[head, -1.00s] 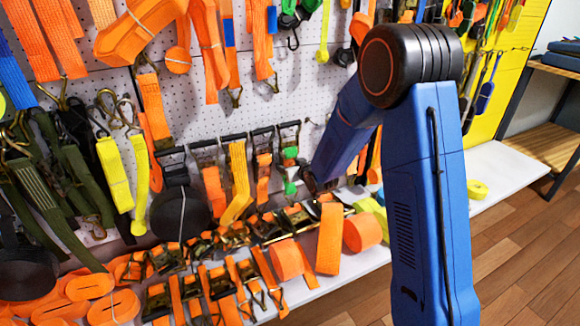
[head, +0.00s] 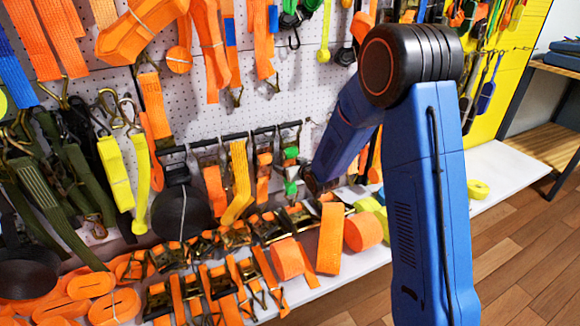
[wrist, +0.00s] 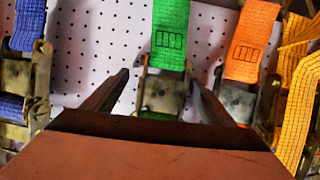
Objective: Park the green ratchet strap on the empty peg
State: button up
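The green ratchet strap (head: 291,172) hangs at the right end of the row of ratchet straps in the head view. In the wrist view its green webbing (wrist: 170,35) is at top centre, with its metal ratchet (wrist: 160,94) below. My gripper (wrist: 158,76) is open, with one dark finger on either side of the ratchet. I cannot tell whether either finger touches it. In the head view my gripper is small and mostly hidden by my arm. I cannot make out an empty peg.
An orange ratchet strap (wrist: 245,50) hangs close to the right finger, with a yellow strap (wrist: 300,105) beyond it. A blue strap (wrist: 28,25) is at the left. Orange rolls (head: 287,258) and several ratchets crowd the shelf (head: 350,270) below. White pegboard (wrist: 100,30) lies behind.

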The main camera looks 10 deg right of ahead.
jog(key=shift+f, duration=0.1)
jog(key=s+d+r+m+g+h, duration=0.1)
jog(key=s+d+r, duration=0.4)
jog(key=s, duration=0.5)
jog(key=s+d+r+g+h, duration=0.2)
jog(key=s+d+r, duration=0.3)
jog(key=s, duration=0.5)
jog(key=s+d+r+m+g+h, duration=0.1)
jog(key=s+d+r, duration=0.4)
jog(key=s, duration=0.6)
jog(key=s+d+r+m+g, duration=0.1)
jog(key=s+g, duration=0.3)
jog(key=s, duration=1.8)
jog(key=shift+s+d+r+m, duration=0.3)
jog(key=shift+s+d+r, duration=0.1)
jog(key=shift+r, duration=0.2)
